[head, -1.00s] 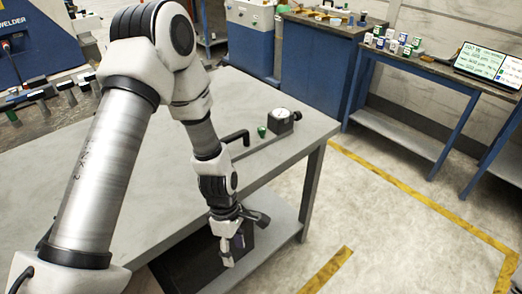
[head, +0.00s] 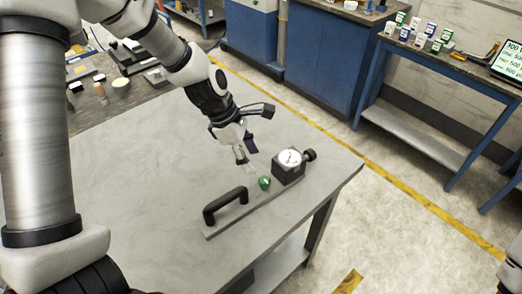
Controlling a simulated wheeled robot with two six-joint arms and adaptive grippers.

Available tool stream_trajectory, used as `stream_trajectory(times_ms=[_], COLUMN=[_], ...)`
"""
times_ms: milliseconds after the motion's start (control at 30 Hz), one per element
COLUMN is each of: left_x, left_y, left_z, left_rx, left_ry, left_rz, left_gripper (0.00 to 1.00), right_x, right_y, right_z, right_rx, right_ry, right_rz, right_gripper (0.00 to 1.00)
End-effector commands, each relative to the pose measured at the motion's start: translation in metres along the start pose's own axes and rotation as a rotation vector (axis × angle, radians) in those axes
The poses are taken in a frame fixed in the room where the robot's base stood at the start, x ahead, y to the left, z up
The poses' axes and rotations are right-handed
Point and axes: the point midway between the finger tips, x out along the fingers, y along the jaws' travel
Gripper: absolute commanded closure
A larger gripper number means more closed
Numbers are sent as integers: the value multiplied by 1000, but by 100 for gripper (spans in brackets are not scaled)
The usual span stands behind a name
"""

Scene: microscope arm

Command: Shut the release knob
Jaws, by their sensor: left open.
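A fixture lies on the grey table near its right corner. Its flat base plate (head: 254,211) carries a black bar handle (head: 226,203), a small green knob (head: 264,183) and a dark block (head: 289,173) with a round white dial gauge (head: 289,157) on it. A black round knob (head: 309,155) sticks out of the block's right side. I cannot tell from the picture which knob is the release knob. My left gripper (head: 245,157) is open and empty, above the table, just up and left of the green knob, apart from it. My right gripper is not in view.
The grey tabletop (head: 135,185) is clear left of the fixture. Blue cabinets (head: 330,55) and a bench with small containers and a screen (head: 508,60) stand behind, across an open floor.

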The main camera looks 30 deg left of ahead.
Motion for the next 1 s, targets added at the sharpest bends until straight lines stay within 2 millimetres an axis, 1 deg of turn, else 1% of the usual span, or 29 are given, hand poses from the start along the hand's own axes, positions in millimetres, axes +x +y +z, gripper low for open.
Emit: stream_trajectory(times_ms=[167,200,300,400,500,700,733,767,800,867,900,1000], left_x=[30,40,60,73,78,76,76,76,76,76,76,77], left_y=[-1,-1,-1,0,0,0,0,0,0,0,0,0], left_z=[-3,-4,-4,-3,-2,-1,-1,-1,-1,-1,-1,-1], left_rx=[0,0,0,1,0,1,1,1,1,1,1,1], left_ry=[5,6,6,5,4,3,3,3,3,3,3,3], left_rz=[-3,-4,-2,-1,0,0,0,0,0,0,0,0], left_gripper=[44,44,44,44,44,44,48,59,73,94,100,100], right_x=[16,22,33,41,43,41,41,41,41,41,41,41], right_y=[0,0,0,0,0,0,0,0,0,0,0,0], right_z=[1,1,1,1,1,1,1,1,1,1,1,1], right_rx=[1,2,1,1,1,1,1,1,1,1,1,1], right_ry=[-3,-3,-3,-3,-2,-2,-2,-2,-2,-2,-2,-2], right_rz=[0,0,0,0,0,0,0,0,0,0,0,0], right_gripper=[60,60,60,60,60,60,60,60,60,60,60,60])
